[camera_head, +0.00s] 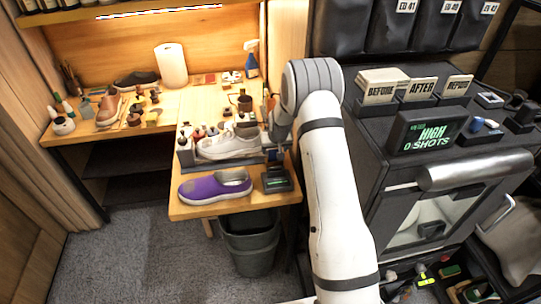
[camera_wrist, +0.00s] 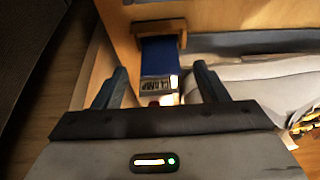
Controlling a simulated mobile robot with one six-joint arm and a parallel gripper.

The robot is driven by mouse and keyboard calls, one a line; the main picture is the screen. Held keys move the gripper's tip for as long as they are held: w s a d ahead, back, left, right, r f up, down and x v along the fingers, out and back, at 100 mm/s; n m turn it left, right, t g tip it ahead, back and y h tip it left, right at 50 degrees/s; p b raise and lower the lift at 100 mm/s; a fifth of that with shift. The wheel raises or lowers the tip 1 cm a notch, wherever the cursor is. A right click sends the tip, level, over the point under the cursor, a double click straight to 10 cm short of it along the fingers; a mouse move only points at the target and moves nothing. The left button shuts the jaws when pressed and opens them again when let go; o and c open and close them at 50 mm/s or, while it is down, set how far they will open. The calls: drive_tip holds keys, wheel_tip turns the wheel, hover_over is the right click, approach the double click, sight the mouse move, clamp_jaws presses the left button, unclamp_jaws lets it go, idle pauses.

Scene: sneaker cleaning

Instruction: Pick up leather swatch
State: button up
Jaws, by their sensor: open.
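My gripper (camera_wrist: 162,88) is open, its two dark fingers apart at left and right in the wrist view. Between and beyond them is a flat blue piece (camera_wrist: 160,57) at a wooden holder, with a lettered label (camera_wrist: 160,86) at its near end. I cannot tell for sure whether the blue piece is the leather swatch. In the head view, my gripper (camera_head: 271,155) is at the right edge of the wooden bench, beside a white sneaker (camera_head: 228,145); its fingers are hard to make out. Small flat coloured pieces (camera_head: 204,79) lie at the back of the bench.
The white sneaker (camera_wrist: 265,85) is right of my gripper in the wrist view. A purple shoe (camera_head: 215,187) and a dark device (camera_head: 276,180) are at the bench's front. A grey bin (camera_head: 250,240) stands below. A dark cabinet (camera_head: 400,180) is to the right.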

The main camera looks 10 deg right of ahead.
sight(274, 157)
drive_tip(key=shift+p+x, duration=0.3)
drive_tip(key=shift+x, duration=1.2)
drive_tip(key=shift+c, duration=0.5)
drive_tip(key=c, duration=0.9)
